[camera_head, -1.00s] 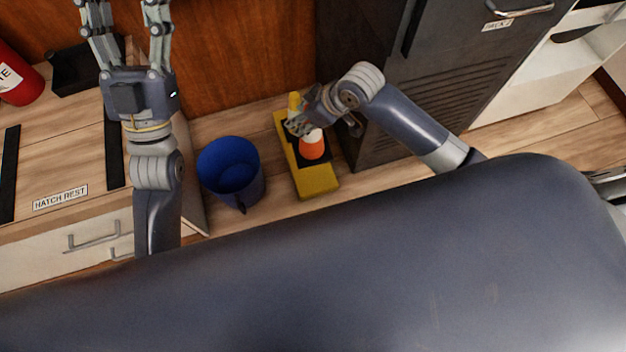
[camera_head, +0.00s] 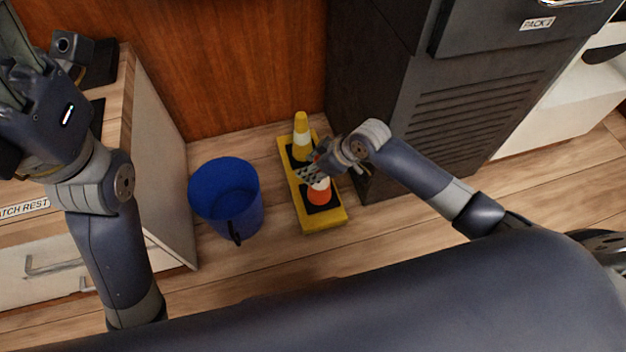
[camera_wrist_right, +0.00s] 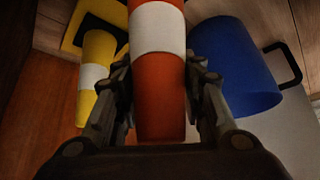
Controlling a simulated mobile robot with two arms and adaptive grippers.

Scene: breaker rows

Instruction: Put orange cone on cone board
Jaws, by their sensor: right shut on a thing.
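The orange cone (camera_head: 319,194) has a white band and a black square base, and stands upright over the front part of the yellow cone board (camera_head: 328,223). I cannot tell whether its base touches the board. My right gripper (camera_head: 317,174) is shut on the cone's upper part and partly hides it. In the right wrist view the cone (camera_wrist_right: 158,75) sits between the fingers. A yellow cone (camera_head: 302,138) with a white band stands on the far end of the board. My left gripper (camera_head: 20,70) is raised at the left edge, its fingers partly out of frame.
A blue bucket (camera_head: 226,198) stands on the floor just left of the board. A dark cabinet (camera_head: 465,115) stands close on the right. A wooden panel (camera_head: 225,70) is behind, and a counter (camera_head: 155,170) is at the left. Floor is clear at the front right.

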